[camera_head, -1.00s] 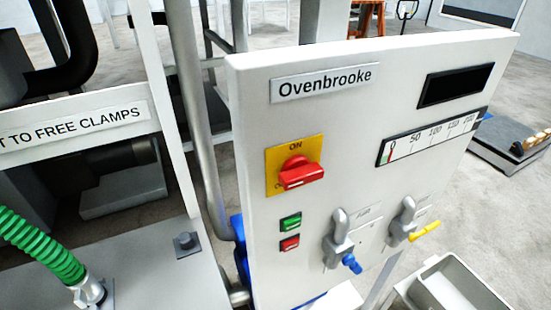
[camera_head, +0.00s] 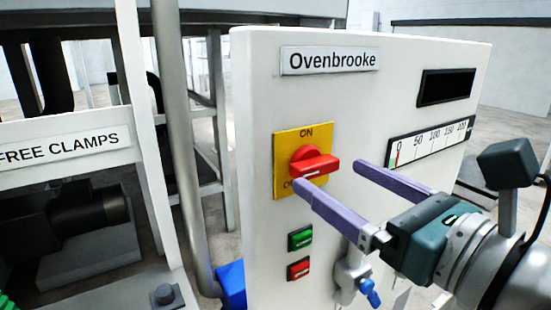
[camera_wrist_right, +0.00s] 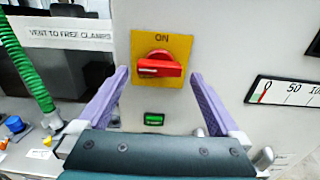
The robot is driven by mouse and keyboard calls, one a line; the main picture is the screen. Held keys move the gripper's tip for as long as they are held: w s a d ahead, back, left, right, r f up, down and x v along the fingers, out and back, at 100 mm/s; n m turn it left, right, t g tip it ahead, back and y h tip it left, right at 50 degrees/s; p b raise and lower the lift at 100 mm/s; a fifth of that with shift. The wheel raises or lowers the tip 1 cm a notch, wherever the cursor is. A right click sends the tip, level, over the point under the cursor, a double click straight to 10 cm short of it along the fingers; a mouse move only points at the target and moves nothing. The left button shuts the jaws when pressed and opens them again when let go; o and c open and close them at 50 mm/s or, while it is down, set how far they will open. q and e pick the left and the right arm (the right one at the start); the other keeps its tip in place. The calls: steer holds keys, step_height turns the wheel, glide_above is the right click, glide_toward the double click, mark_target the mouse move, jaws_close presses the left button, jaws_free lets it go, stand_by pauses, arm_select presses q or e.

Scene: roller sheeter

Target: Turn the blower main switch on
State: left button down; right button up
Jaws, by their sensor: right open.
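The main switch is a red rotary handle (camera_head: 314,161) on a yellow plate (camera_head: 284,146) on the white Ovenbrooke panel. The plate reads ON at the top, with partly covered lettering at the lower left. The handle's bar lies roughly level; the right wrist view also shows the handle (camera_wrist_right: 160,65) level, below ON. My right gripper (camera_head: 329,173) is open and empty in front of the panel, its purple fingers pointing at the switch. In the right wrist view its fingertips (camera_wrist_right: 158,73) stand to the left and right of the handle, apart from it. My left gripper is out of view.
Green (camera_head: 301,238) and red (camera_head: 298,269) buttons sit below the switch. A blue-tipped lever (camera_head: 369,292) is below my right gripper. A scale (camera_head: 430,142) and dark display (camera_head: 446,87) are at the right. A metal pipe (camera_head: 181,150) runs left of the panel.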

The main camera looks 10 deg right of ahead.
mark_target(321, 169)
steer(key=shift+x, duration=1.75)
steer(key=c, duration=1.2)
